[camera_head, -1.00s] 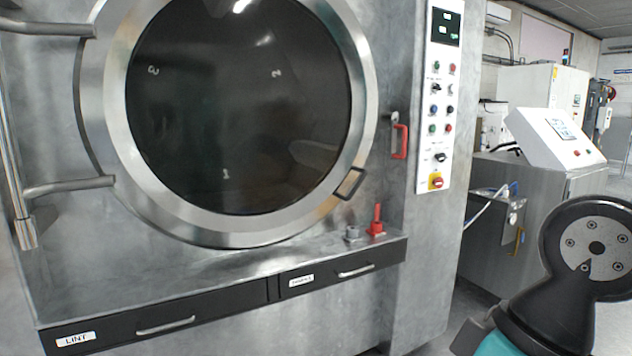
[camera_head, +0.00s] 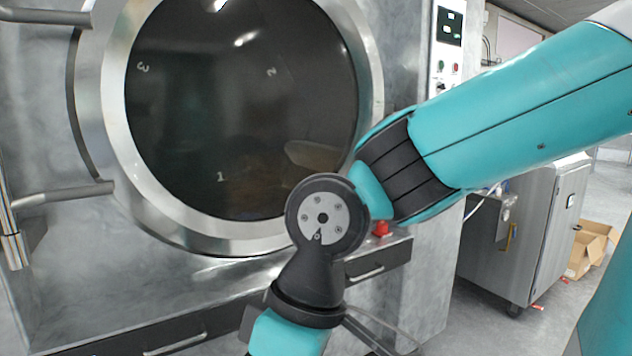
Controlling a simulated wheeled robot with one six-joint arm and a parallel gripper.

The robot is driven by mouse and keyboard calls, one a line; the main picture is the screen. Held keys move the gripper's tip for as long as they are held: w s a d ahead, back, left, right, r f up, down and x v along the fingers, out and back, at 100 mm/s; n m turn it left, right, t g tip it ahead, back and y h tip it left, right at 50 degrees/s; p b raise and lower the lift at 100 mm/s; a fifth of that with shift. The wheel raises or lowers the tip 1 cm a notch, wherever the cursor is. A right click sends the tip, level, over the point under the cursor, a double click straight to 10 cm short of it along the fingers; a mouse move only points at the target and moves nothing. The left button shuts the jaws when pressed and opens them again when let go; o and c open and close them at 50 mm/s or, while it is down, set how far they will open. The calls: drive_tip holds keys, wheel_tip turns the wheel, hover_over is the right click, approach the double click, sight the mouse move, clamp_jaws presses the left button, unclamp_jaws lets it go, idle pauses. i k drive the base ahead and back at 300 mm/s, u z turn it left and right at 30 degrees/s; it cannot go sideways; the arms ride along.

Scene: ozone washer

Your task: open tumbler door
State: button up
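The tumbler door is a large round door with a wide metal rim (camera_head: 170,210) and dark glass (camera_head: 240,100). It looks shut against the grey machine front. Its hinge arms (camera_head: 62,192) are on the left side. My arm crosses in front of the door's lower right edge and hides the door handle there. My arm's black joint overlaps the lower right of the rim in the picture; I cannot tell whether it touches. My gripper's fingers do not show; the arm runs down out of the bottom of the view.
Below the door is a ledge with black drawers (camera_head: 130,340). A red knob (camera_head: 380,229) shows behind my arm.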

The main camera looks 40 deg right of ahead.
sight(105, 34)
drive_tip(key=z, duration=0.05)
drive_tip(key=i, duration=0.65)
drive_tip(key=z, duration=0.95)
drive_tip(key=i, duration=0.4)
drive_tip(key=z, duration=0.4)
